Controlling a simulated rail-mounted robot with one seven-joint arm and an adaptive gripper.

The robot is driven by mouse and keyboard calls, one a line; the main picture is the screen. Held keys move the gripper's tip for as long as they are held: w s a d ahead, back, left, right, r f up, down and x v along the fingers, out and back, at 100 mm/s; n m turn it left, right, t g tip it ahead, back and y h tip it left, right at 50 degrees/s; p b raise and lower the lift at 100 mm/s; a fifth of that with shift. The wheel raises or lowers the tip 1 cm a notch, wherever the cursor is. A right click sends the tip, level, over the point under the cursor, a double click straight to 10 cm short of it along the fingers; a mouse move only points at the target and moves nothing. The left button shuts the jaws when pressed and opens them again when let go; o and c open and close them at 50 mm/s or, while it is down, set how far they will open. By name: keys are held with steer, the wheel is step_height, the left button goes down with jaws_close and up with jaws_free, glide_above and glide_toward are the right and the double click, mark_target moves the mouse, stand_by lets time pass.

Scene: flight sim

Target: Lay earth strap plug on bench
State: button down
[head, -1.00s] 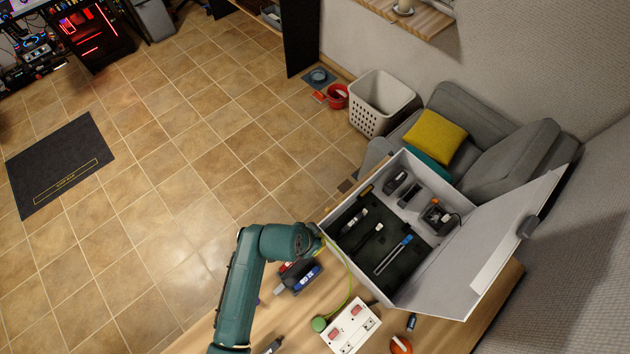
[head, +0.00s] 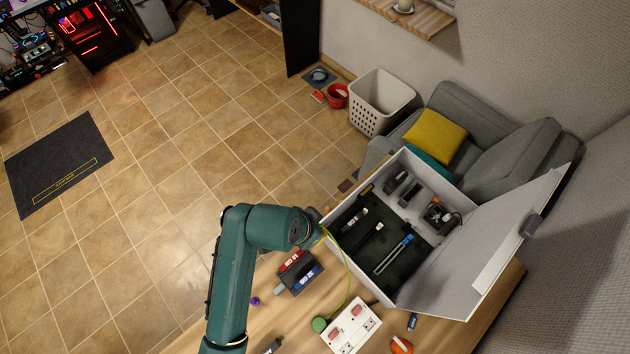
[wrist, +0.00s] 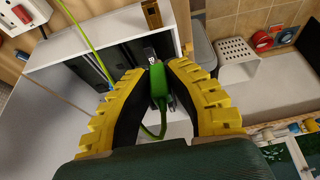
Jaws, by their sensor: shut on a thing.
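The green earth strap plug (wrist: 158,84) is held between the yellow fingers of my gripper (wrist: 163,72) in the wrist view. A short green loop of strap hangs below it. In the head view, my arm hides most of the gripper, near the open case's left edge. The plug itself is hidden in the head view.
An open white case (head: 440,262) with dark foam and tools stands on the bench. A white socket box (head: 352,329) with red switches sits in front. A dark block with red and blue parts (head: 299,272) lies left of it. An orange-red knob (head: 401,345) is at the front.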

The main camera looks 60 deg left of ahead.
steer(key=shift+r, duration=0.15)
steer(key=shift+r+p, duration=1.4)
steer(key=shift+p, duration=0.55)
steer(key=s+d+p, duration=0.2)
steer(key=d+p, duration=0.1)
steer(key=d, duration=1.1)
steer(key=shift+s+p, duration=0.3)
steer(key=shift+f, duration=0.15)
